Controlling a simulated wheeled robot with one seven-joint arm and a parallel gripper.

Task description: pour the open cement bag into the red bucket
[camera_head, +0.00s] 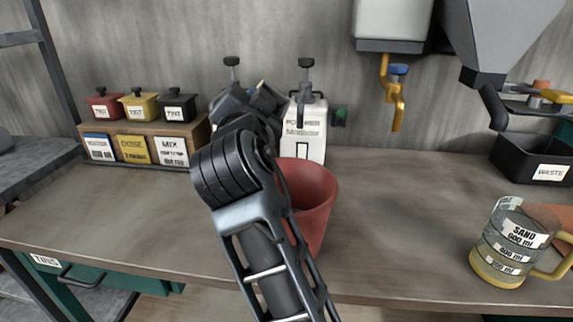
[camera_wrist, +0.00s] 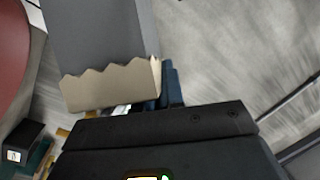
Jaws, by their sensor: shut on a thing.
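The red bucket (camera_head: 312,200) stands upright on the bench behind my arm, its left part hidden by the arm. Its red wall also shows at the left edge of the wrist view (camera_wrist: 10,50). The torn, zigzag brown paper edge of the open cement bag (camera_wrist: 110,88) shows in the wrist view, beside my gripper (camera_wrist: 168,85). My gripper is shut on the bag. A plain grey surface lies beyond the paper edge; I cannot tell whether it is bag or cement. In the head view my dark arm and gripper hide most of the bag, above and left of the bucket.
A white powder container (camera_head: 304,130) stands right behind the bucket. A wooden rack (camera_head: 130,128) with labelled boxes is at back left. A sand measuring jug (camera_head: 510,245) stands at right, a black waste bin (camera_head: 535,160) behind it. The bench (camera_head: 410,210) is clear between bucket and jug.

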